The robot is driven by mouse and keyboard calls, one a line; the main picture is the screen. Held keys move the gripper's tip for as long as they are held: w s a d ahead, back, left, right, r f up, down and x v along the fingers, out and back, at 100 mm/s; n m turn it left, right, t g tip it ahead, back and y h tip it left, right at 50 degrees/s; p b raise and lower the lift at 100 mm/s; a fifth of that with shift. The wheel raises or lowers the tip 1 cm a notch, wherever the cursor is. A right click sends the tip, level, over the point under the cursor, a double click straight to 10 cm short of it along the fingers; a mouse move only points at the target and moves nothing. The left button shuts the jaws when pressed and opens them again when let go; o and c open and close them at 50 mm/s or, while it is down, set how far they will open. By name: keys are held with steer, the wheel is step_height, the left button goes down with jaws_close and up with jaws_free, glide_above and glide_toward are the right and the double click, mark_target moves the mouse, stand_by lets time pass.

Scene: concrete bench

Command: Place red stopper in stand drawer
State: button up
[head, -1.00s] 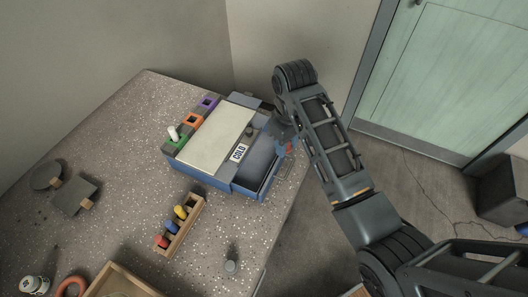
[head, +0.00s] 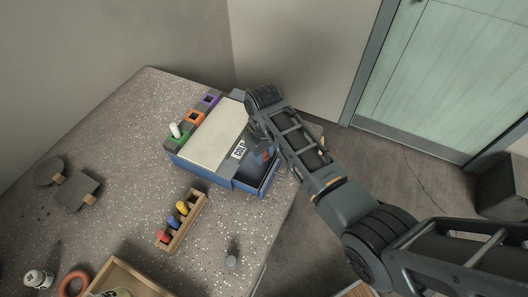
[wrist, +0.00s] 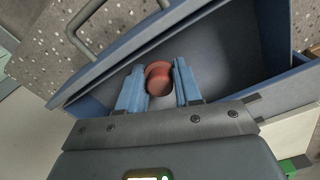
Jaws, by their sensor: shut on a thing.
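The red stopper (wrist: 158,78) is between the two blue fingers of my gripper (wrist: 159,68) in the wrist view. My gripper is shut on it. The stand (head: 217,132) is a blue box with a cream top and a "COLD" label, on the bench. Its drawer (head: 248,186) is pulled open toward the bench edge; the drawer's blue walls also show in the wrist view (wrist: 225,45). The stopper is over the open drawer; whether it touches the floor is unclear. In the head view my arm covers part of the drawer, and a little red shows by the fingers.
A wooden rack (head: 193,220) with yellow, blue and red pieces stands in front of the stand. Green, orange and purple sockets line the stand's left side, with a white piece on the green one.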

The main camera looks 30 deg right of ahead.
steer(key=shift+f, duration=0.15)
steer(key=o, duration=1.1)
step_height(320, 180, up, 12)
